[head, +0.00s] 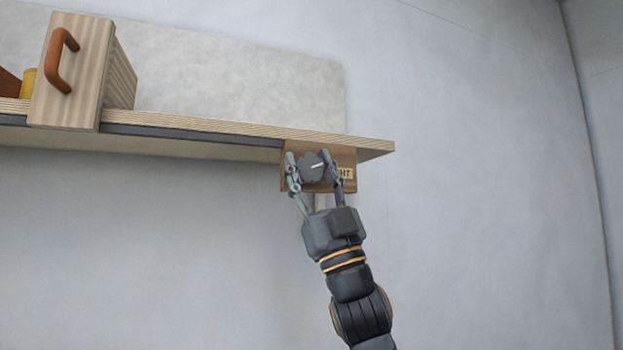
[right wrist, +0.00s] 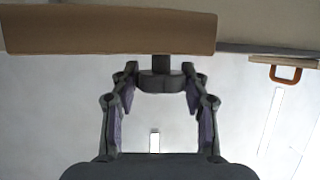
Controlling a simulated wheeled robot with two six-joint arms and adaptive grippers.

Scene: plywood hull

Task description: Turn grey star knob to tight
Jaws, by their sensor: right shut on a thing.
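The grey star knob (head: 312,167) is on a brown wooden block (head: 350,154) under the right end of a shelf. Its white pointer line points right, toward a pale label (head: 345,174) on which only "HT" shows; a finger hides the rest. My right gripper (head: 308,159) is shut on the knob, one finger on each side. In the right wrist view the dark knob (right wrist: 160,82) sits between the fingertips, its stem running up to the block (right wrist: 105,31). My left gripper is not in view.
A wooden box front (head: 85,50) with an orange handle (head: 58,62) stands at the left. The space below the shelf is clear.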

